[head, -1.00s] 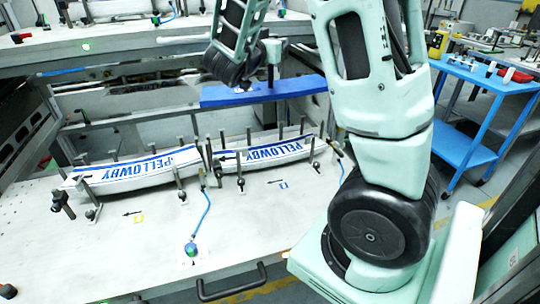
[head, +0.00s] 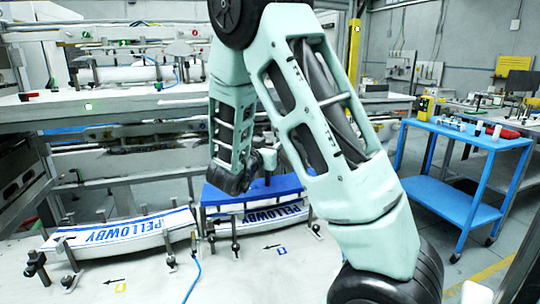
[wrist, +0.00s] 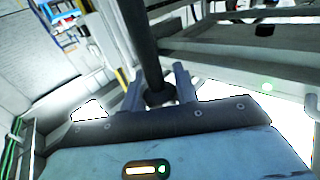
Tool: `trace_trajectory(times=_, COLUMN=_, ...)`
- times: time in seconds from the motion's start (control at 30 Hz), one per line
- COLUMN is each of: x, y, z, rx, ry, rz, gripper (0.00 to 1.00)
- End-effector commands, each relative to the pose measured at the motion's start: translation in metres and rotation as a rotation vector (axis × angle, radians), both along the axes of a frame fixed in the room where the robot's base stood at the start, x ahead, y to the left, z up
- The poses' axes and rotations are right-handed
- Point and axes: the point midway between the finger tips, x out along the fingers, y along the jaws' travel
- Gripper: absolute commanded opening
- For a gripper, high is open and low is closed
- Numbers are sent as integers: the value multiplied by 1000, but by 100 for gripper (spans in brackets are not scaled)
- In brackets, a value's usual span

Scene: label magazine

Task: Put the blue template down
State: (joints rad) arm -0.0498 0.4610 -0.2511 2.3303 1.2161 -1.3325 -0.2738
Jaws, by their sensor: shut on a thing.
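The blue template (head: 236,192), a long curved blue plate, is directly above the right-hand PELLOWBY label piece (head: 283,214) in the head view, covering its upper part. Whether it touches the piece or the posts around it, I cannot tell. My gripper (head: 268,172) is above the template, partly hidden by my arm. In the wrist view my gripper (wrist: 158,90) is shut on a dark upright post, seemingly the template's handle. The blue plate itself does not show clearly there.
A second PELLOWBY label piece (head: 125,236) lies among clamping posts at left. A blue trolley (head: 460,150) with small items stands at right. A rack shelf (head: 150,103) spans behind the work area. The white bench in front is mostly clear.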

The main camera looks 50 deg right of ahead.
Motion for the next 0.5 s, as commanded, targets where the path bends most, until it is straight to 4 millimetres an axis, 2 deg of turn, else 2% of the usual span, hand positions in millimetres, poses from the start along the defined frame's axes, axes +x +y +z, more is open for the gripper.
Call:
trace_trajectory(times=0.1, x=0, y=0, z=-16, rx=-2, ry=3, rz=0, gripper=0)
trace_trajectory(times=0.33, x=0, y=0, z=-17, rx=-2, ry=-1, rz=0, gripper=0)
trace_trajectory(times=0.37, x=0, y=0, z=-18, rx=0, ry=1, rz=0, gripper=38)
trace_trajectory(times=0.4, x=0, y=0, z=-18, rx=0, ry=1, rz=0, gripper=49)
trace_trajectory(times=0.5, x=0, y=0, z=-18, rx=0, ry=1, rz=0, gripper=52)
